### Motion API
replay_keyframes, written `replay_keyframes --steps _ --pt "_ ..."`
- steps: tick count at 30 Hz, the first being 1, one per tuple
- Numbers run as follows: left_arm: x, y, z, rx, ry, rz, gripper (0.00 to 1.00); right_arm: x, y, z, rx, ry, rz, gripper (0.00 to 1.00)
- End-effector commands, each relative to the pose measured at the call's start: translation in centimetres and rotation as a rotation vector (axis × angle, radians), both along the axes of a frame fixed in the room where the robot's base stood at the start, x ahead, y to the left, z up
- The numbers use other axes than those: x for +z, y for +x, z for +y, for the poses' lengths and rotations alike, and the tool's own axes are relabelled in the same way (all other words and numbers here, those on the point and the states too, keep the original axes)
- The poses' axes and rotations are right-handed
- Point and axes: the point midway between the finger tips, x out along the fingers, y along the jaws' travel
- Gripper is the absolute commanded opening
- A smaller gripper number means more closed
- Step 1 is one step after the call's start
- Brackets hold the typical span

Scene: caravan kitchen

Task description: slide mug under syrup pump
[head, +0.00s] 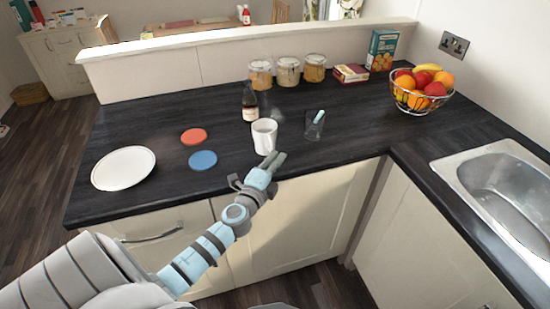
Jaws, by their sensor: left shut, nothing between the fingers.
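A white mug (264,137) stands upright on the dark worktop near its front edge. A dark bottle with a pale label (250,103), which looks like the syrup bottle, stands just behind the mug and slightly left. Its pump top is too small to make out clearly. My left gripper (272,160) is shut and empty, in front of the mug at the worktop's front edge. I cannot tell whether its fingertips touch the mug. My right gripper is not in view.
A glass with a pale green stick (315,124) stands right of the mug. Red (194,136) and blue (203,160) coasters and a white plate (123,168) lie left. Jars (288,72), boxes (382,50) and a fruit basket (421,98) stand behind. A sink (495,185) is at right.

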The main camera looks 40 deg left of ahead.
Motion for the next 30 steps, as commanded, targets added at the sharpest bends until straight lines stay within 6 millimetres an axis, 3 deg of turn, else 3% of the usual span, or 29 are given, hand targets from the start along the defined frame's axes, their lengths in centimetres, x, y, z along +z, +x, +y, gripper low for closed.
replay_keyframes --steps 16,25,30 --pt "-0.1 0.9 1.4 0.000 0.002 -0.001 0.00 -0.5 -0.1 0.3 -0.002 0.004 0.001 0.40" --pt "-0.5 4.2 7.2 0.002 0.003 0.001 0.00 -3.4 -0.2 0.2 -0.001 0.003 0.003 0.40" --pt "-0.2 5.2 8.7 -0.008 0.000 0.000 0.00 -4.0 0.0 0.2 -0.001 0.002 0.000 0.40"
